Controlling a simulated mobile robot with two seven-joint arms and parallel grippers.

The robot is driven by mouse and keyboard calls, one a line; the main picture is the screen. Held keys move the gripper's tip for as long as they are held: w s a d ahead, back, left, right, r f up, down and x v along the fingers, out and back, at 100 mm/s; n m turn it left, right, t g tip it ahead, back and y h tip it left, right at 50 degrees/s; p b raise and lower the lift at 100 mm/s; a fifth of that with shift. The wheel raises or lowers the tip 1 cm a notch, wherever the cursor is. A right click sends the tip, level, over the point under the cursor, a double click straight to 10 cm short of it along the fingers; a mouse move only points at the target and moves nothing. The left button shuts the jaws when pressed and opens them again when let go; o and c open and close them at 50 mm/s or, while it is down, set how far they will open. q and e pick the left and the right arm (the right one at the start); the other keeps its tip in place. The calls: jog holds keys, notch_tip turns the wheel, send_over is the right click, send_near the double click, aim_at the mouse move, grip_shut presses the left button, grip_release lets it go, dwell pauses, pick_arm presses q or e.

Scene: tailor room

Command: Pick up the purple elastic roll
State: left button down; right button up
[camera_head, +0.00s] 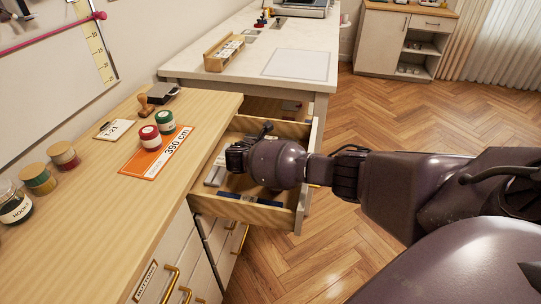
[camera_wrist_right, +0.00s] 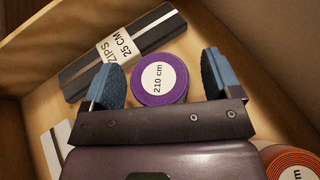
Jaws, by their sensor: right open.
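The purple elastic roll (camera_wrist_right: 160,84), with a white "210 cm" label, lies in an open wooden drawer. In the wrist view it sits between the two blue fingers of my right gripper (camera_wrist_right: 162,70). The fingers are open, one on each side, with a gap visible on the right side; contact cannot be told. In the head view my right gripper (camera_head: 236,158) is down inside the drawer (camera_head: 268,215) and hides the roll. My left gripper is not in view.
A zips box (camera_wrist_right: 122,50) lies beside the roll. An orange roll (camera_wrist_right: 291,162) is at the lower right of the wrist view. Drawer walls surround the gripper. The wooden counter (camera_head: 110,215) holds jars and an orange "390 cm" card (camera_head: 158,155). A white-topped table (camera_head: 260,45) stands behind.

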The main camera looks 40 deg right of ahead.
jog(key=shift+r, duration=0.15)
jog(key=shift+c, duration=0.3)
jog(key=c, duration=0.9)
jog(key=shift+r, duration=0.1)
jog(key=shift+c, duration=0.2)
